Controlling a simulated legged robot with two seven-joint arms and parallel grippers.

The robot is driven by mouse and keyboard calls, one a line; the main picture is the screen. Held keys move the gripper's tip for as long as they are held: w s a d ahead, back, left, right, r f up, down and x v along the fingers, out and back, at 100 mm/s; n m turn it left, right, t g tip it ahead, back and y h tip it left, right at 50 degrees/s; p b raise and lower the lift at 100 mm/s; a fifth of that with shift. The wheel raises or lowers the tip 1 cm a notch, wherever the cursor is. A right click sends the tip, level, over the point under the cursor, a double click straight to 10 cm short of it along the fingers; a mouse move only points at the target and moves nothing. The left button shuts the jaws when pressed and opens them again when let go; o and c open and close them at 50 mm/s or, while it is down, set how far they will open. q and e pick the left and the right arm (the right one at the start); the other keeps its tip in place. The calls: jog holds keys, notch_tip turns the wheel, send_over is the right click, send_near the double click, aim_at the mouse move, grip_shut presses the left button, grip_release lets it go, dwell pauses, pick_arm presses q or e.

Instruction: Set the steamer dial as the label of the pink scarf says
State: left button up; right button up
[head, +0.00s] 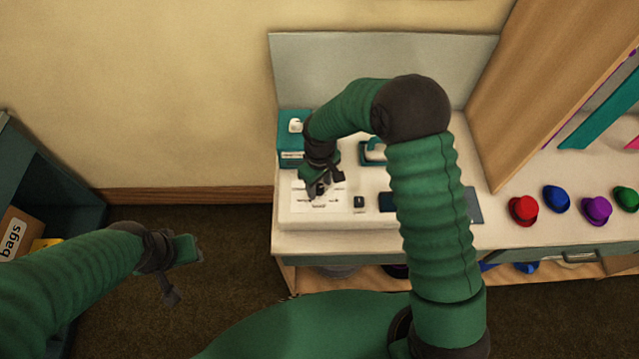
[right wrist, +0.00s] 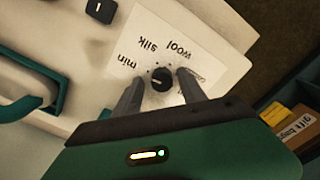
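The steamer dial (right wrist: 161,79) is a small black knob on a white label plate (right wrist: 205,38) with the words "min", "silk", "wool" and one more partly hidden word. A light mark on the knob seems to face left in the right wrist view; its exact setting is hard to tell. My right gripper (right wrist: 160,88) is open, one finger on each side of the knob; contact is unclear. In the head view the right gripper (head: 322,190) is over the plate. My left gripper (head: 180,272) is open and empty above the floor. A pink strip (head: 634,142), possibly the scarf, shows at the right edge; no label is readable.
The steamer's white top (head: 300,222) carries a black switch (head: 359,202) and teal-and-white parts (head: 373,152). Several coloured hats (head: 523,209) stand to the right, beside a wooden panel (head: 545,85). A teal strip (head: 604,112) hangs there.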

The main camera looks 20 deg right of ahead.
jog(key=shift+a+r, duration=0.1)
jog(key=shift+a, duration=0.1)
grip_shut()
jog(key=shift+m, duration=0.4)
jog(key=m, duration=0.3)
jog(key=shift+d+m, duration=0.1)
jog(key=shift+m, duration=0.3)
jog(key=m+p, duration=0.1)
jog(key=m, duration=0.4)
jog(key=shift+w+r, duration=0.1)
jog(key=shift+c, duration=0.4)
grip_release()
jog(key=shift+o, duration=1.2)
